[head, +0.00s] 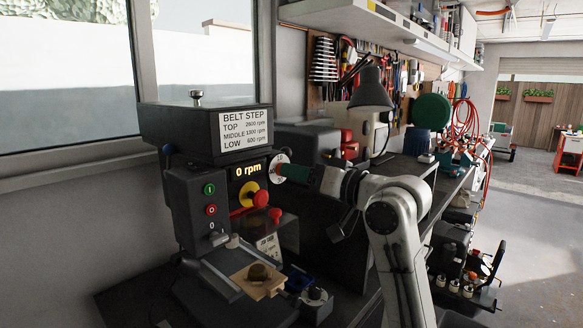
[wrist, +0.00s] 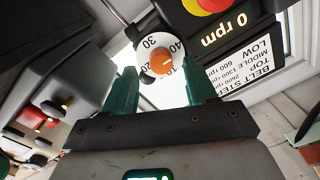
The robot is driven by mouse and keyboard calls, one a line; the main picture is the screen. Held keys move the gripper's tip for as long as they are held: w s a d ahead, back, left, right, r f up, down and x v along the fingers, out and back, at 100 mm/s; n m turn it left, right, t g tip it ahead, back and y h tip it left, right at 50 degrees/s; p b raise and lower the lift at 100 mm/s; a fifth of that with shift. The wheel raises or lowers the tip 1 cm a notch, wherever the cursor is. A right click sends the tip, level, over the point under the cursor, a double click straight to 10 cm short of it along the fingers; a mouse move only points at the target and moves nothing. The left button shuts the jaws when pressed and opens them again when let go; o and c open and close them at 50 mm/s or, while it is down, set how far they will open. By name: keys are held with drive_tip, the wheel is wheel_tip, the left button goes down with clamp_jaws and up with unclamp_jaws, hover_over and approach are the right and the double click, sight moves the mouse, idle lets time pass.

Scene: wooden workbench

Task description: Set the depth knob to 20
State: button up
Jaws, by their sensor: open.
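The depth knob is a white dial (wrist: 155,44) with black numbers and an orange centre (wrist: 162,62). The numbers 20, 30 and 40 show in the wrist view, upside down or tilted; another by the right finger is partly hidden. I cannot tell the exact setting.
A dark lamp (head: 371,90) and a cluttered bench stand behind my arm.

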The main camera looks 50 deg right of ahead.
drive_tip(key=shift+w+a, duration=0.15)
drive_tip(key=shift+w, duration=1.2)
drive_tip(key=c, duration=1)
